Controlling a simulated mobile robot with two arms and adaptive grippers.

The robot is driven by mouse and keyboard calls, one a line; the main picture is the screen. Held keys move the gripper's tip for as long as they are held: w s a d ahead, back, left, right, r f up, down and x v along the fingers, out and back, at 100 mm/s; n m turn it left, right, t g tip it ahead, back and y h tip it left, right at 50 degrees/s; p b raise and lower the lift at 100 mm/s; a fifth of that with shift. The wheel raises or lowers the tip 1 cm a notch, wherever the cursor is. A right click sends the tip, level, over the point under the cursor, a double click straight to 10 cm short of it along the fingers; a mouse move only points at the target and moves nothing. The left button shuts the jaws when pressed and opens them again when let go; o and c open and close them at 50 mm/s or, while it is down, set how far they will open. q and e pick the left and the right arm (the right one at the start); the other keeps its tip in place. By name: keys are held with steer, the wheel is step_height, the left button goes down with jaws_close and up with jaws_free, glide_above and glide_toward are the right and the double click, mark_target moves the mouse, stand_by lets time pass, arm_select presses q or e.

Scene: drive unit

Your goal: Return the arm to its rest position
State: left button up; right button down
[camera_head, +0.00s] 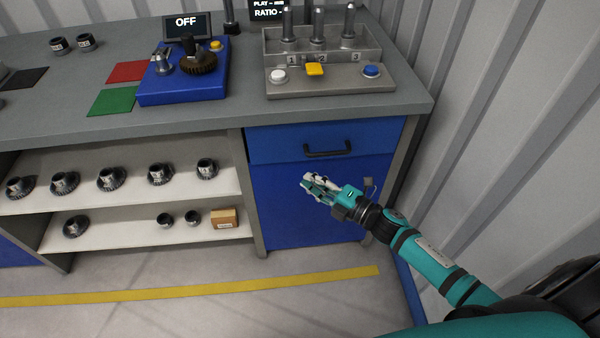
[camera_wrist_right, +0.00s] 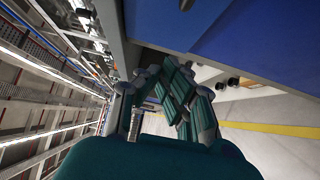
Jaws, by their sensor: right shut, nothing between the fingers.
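My right arm (camera_head: 437,263), teal and black, reaches in from the lower right in the head view. Its gripper (camera_head: 308,184) is in front of the blue cabinet door, below the drawer handle (camera_head: 327,150). The fingers are closed with nothing held between them. The right gripper also fills the middle of the right wrist view (camera_wrist_right: 182,95), with blue cabinet panels beyond it. My left gripper is not in view.
A grey workbench (camera_head: 235,112) carries a blue drive unit (camera_head: 180,95) and a grey button fixture (camera_head: 340,80). Shelves (camera_head: 125,185) at left hold several gears. A corrugated wall (camera_head: 520,130) stands close at right. The floor (camera_head: 180,318) in front is clear.

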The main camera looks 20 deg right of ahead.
steer(key=s+d+f+m+g+h+p, duration=0.1)
steer(key=s+d+f+m+g+h, duration=0.15)
steer(key=s+f+m, duration=0.45)
steer(key=s+d+f+m+g+h+p, duration=0.1)
steer(key=s+d+f+m+h, duration=0.15)
steer(key=f, duration=0.85)
steer(key=s+d+f+m+g+h+p, duration=0.15)
steer(key=s+f+m+h, duration=0.3)
steer(key=f, duration=0.45)
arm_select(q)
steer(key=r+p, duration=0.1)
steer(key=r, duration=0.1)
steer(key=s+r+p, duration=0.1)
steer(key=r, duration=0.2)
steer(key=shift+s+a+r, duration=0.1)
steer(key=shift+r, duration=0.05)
arm_select(e)
steer(key=s+a+f+m+g, duration=0.1)
steer(key=s+f+m+g, duration=0.1)
steer(key=s, duration=0.8)
steer(key=s+a+f+m+g, duration=0.2)
steer(key=s+f, duration=0.5)
steer(key=s, duration=0.4)
steer(key=s+a+f+m+g, duration=0.1)
steer(key=s+f+m+g, duration=0.3)
steer(key=s, duration=0.6)
steer(key=shift+s+a+f+g, duration=0.25)
steer(key=shift+f+g, duration=0.1)
steer(key=shift+g, duration=0.25)
